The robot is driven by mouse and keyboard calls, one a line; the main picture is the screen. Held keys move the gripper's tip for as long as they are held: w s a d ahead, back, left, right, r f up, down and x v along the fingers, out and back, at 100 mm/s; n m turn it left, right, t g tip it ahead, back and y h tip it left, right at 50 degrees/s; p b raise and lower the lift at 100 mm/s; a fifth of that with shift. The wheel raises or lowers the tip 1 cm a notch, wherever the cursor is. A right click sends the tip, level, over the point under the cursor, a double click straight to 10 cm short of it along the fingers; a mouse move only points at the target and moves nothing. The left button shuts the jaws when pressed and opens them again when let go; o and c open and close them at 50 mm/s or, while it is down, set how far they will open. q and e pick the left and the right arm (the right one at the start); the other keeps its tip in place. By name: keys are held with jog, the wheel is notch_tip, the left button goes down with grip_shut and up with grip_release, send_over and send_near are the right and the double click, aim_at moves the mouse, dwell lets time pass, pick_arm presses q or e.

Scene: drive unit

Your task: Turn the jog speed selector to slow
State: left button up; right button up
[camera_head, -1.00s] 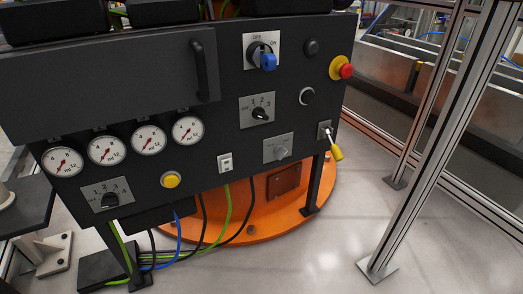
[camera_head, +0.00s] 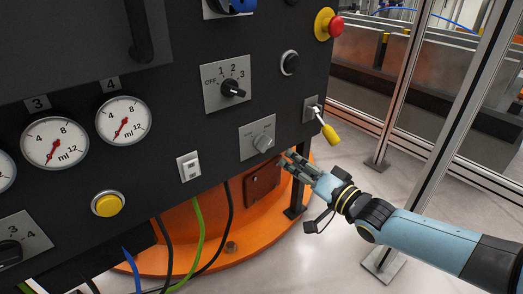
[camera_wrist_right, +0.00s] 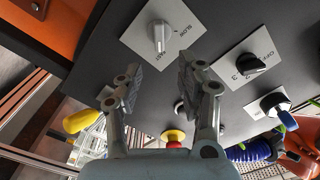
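The jog speed selector is a grey knob (camera_head: 263,142) on a light grey plate (camera_head: 250,133), low on the black panel. In the right wrist view the knob (camera_wrist_right: 159,36) is ahead of the fingertips, with "SLOW" and partly readable "FAST" lettering beside it. Its grip lies towards the "FAST" lettering; I cannot tell the exact setting. My right gripper (camera_head: 287,161) is just below and right of the knob in the head view. In the right wrist view my right gripper (camera_wrist_right: 158,76) has its fingers apart with nothing between them. My left gripper is not in view.
A metal frame post (camera_head: 446,130) stands to the right. Cables hang below the panel.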

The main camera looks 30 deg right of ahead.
aim_at(268, 145)
jog(key=w+b, duration=0.1)
jog(key=w, duration=0.2)
jog(key=w+b, duration=0.1)
jog(key=w, duration=0.2)
jog(key=w+b, duration=0.1)
jog(key=w, duration=0.2)
jog(key=shift+a+f, duration=0.2)
jog(key=shift+a, duration=0.1)
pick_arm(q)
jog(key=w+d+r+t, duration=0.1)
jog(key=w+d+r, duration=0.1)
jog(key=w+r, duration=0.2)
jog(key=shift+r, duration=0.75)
pick_arm(e)
jog(key=shift+w+r, duration=0.15)
jog(key=shift+w, duration=0.4)
grip_shut()
